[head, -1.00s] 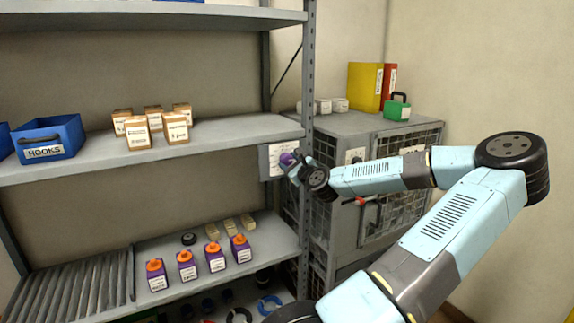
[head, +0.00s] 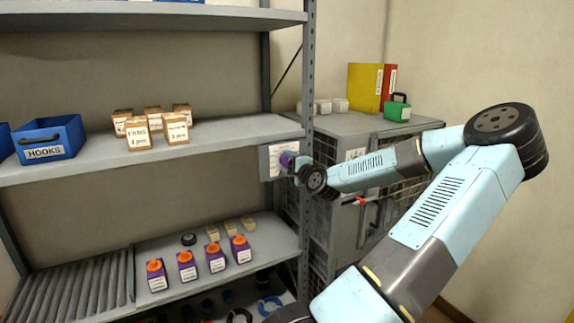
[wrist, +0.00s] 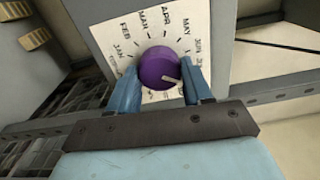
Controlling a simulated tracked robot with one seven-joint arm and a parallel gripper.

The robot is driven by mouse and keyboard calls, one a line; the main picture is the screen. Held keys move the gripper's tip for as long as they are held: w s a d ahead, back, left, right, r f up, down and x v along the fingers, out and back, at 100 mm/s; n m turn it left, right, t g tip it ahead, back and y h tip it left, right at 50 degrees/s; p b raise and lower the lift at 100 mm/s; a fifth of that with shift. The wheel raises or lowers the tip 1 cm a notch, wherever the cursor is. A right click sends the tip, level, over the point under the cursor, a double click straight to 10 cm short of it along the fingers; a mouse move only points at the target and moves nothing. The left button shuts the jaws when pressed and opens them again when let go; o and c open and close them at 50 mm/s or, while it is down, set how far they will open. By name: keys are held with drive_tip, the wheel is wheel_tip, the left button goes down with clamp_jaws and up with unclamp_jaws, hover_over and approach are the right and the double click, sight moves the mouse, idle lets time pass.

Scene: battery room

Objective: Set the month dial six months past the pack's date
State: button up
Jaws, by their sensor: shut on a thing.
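The month dial is a round purple knob (wrist: 155,66) on a white card (wrist: 208,22) with month names around it; JAN, FEB, MAR, APR, MAY and JUN are legible in the wrist view. Its pale pointer mark faces right and slightly down, toward the right finger, which hides labels there. My gripper (wrist: 160,74) is shut on the dial, one blue finger on each side. In the head view the dial (head: 286,160) shows beside the shelf post, partly covered by my gripper (head: 294,166). Several purple packs (head: 187,268) with orange caps stand on the lower shelf; their labels are unreadable.
The card hangs by the grey shelf post (head: 307,110), close to a wire-sided cabinet (head: 352,128). A green case (head: 397,108) and binders stand on the cabinet. Blue bins (head: 50,138) and several cartons (head: 137,134) are on the middle shelf.

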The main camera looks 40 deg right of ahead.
drive_tip(key=n, duration=0.6)
drive_tip(key=shift+w+a+f+n, duration=0.1)
drive_tip(key=shift+a+n, duration=0.15)
drive_tip(key=shift+n, duration=0.05)
drive_tip(key=n, duration=1.2)
drive_tip(key=shift+n, duration=0.3)
drive_tip(key=n, duration=0.6)
drive_tip(key=shift+n, duration=0.4)
drive_tip(key=o, duration=1)
drive_tip(key=shift+o, duration=0.2)
